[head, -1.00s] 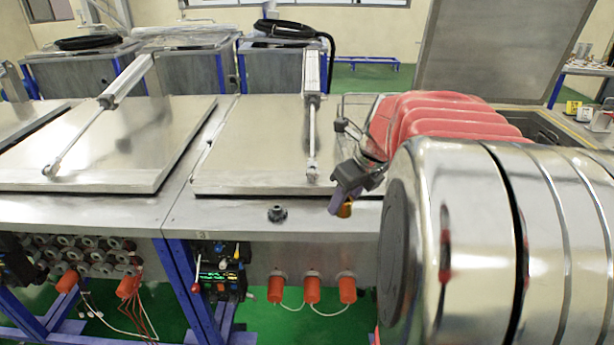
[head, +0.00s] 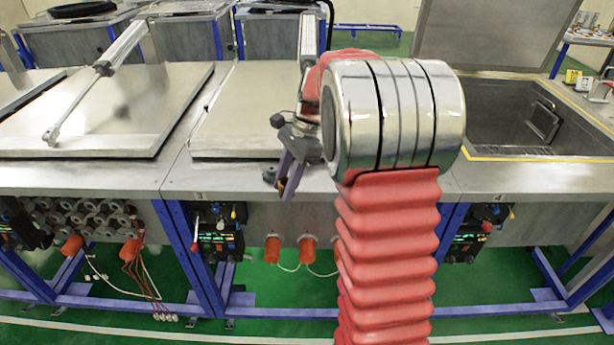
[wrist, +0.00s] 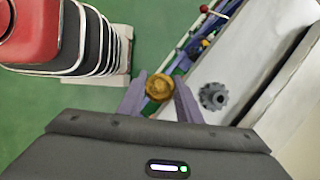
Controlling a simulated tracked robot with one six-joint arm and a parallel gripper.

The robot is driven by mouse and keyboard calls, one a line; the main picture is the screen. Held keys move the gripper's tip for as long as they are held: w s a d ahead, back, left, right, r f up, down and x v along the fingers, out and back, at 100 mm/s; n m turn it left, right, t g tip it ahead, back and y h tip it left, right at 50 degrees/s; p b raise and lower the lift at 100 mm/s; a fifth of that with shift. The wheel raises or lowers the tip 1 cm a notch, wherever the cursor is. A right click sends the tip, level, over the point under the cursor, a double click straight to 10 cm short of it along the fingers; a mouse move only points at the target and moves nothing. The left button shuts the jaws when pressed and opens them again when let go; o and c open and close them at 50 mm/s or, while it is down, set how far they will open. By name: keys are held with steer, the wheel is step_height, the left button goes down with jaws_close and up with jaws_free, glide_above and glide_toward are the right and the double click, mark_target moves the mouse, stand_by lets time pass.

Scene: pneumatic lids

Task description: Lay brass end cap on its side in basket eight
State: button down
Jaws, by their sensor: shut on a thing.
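The brass end cap (wrist: 159,87) is held between the two fingers of my gripper (wrist: 159,100) in the wrist view. Its round, gold-coloured face shows there. In the head view my gripper (head: 287,178) hangs at the front edge of the middle bench, with its fingers pointing down. The cap is hard to make out between the fingers in that view. I cannot identify basket eight. An open tank (head: 500,105) at the right has a grate on its floor and a dark framed part inside its right wall.
A dark toothed knob (wrist: 213,96) stands on the bench just right of the cap in the wrist view. Closed metal lids (head: 100,108) cover the tanks at left and centre. A raised lid (head: 490,35) stands behind the open tank. Control boxes (head: 220,220) hang below the bench front.

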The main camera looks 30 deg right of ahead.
steer(key=w+a+f+n+g+h, duration=0.2)
steer(key=a+f+n, duration=0.3)
steer(key=a+n, duration=0.3)
steer(key=w+a+f+n+g+h, duration=0.2)
steer(key=w+a+f+n, duration=0.1)
steer(key=a+n, duration=0.5)
steer(key=f+n, duration=0.1)
steer(key=n, duration=0.1)
steer(key=shift+w+f+n+g, duration=0.25)
steer(key=shift+f+n+g, duration=0.1)
steer(key=shift+n+g, duration=0.05)
steer(key=shift+s, duration=0.15)
